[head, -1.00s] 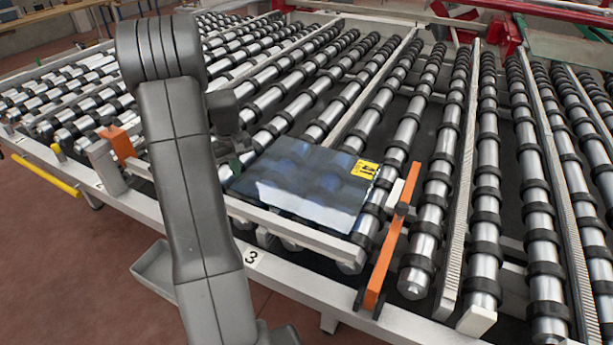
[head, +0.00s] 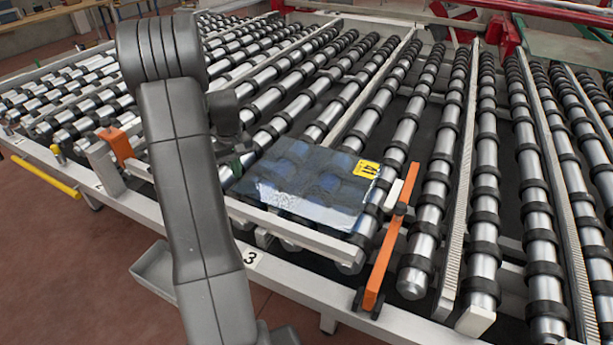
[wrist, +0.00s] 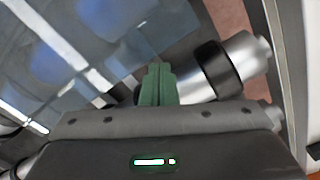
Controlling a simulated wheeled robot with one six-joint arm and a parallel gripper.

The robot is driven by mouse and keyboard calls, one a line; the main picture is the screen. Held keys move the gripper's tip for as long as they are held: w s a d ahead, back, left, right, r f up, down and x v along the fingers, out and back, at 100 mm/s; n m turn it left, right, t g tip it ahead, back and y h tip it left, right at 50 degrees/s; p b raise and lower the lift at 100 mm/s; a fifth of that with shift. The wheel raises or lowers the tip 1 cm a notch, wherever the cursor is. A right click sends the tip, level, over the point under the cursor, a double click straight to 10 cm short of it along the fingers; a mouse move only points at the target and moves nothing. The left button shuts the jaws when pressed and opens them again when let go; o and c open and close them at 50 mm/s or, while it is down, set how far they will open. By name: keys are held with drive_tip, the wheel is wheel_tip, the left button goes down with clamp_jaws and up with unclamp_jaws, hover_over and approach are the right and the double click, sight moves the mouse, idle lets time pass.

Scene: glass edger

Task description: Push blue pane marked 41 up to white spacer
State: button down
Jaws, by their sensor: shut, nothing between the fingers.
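The blue pane (head: 310,187) lies flat on the rollers in the head view, with a yellow label (head: 367,169) reading 41 at its far right corner. The white spacer (head: 393,195) sits against the left side of an orange stop bar (head: 386,262). A narrow gap shows between the pane's right edge and the spacer. My gripper (head: 238,168) is at the pane's left edge, partly hidden by my arm. In the wrist view its green fingers (wrist: 158,84) are closed together, empty, by the edge of the pane (wrist: 95,35). Contact is hard to tell.
A white rail (head: 300,231) runs along the pane's near side. Another orange bar (head: 120,143) stands at the left of the roller table. The front frame carries a label 3 (head: 251,258). Bare rollers lie beyond the stop bar.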

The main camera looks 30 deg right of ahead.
drive_tip(key=shift+s, duration=0.1)
drive_tip(key=shift+s+d, duration=0.4)
drive_tip(key=shift+s, duration=0.1)
drive_tip(key=shift+w, duration=0.1)
drive_tip(key=shift+w+a, duration=1.05)
drive_tip(key=shift+w, duration=0.25)
drive_tip(key=shift+r, duration=0.1)
wheel_tip(320, 180, up, 8)
drive_tip(key=p, duration=0.5)
